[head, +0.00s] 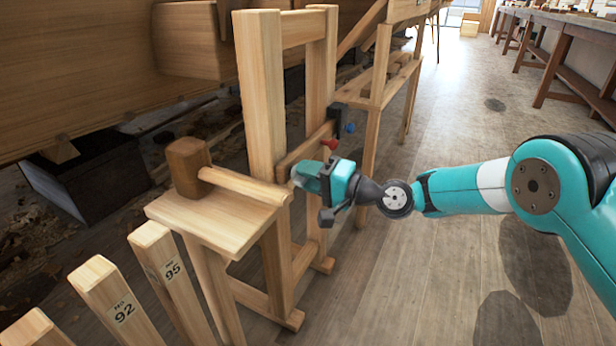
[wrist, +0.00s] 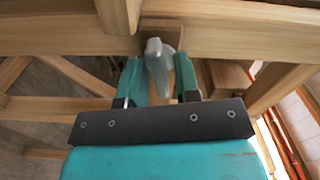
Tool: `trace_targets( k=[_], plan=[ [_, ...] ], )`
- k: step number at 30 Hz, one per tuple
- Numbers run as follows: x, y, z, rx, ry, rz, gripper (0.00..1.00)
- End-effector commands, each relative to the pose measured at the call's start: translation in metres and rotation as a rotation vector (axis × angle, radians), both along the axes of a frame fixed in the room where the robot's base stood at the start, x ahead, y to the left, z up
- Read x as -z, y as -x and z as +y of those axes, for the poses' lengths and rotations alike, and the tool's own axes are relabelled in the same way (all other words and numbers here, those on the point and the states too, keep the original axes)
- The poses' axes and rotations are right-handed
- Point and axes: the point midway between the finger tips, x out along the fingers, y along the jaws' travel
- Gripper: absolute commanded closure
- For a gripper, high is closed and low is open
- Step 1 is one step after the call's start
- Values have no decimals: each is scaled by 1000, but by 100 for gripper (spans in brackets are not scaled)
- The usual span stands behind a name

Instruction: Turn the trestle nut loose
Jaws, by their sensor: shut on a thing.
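The trestle nut (wrist: 156,62) is a grey metal wing nut on a wooden rail of the trestle (head: 262,95). In the wrist view it stands between the two teal fingers of my gripper (wrist: 158,72), with its wing upright and slightly tilted. My gripper is shut on it. In the head view my gripper (head: 322,182) reaches the trestle's crossbar from the right, and its body mostly hides the nut there.
A wooden mallet (head: 187,166) lies on a small wooden stand (head: 215,228) left of my gripper. Red (head: 331,143) and blue (head: 350,127) knobs sit close behind it. Numbered posts (head: 120,305) stand front left; the hull (head: 90,70) is behind. Floor at right is open.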

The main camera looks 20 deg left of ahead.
Motion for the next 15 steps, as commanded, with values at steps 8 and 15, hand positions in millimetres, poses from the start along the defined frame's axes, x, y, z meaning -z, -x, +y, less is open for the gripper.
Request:
trace_targets(
  k=[8, 15],
  plan=[
    [0, 0, 0, 1, 2, -12, 94],
    [0, 0, 0, 1, 2, -11, 62]
  ],
)
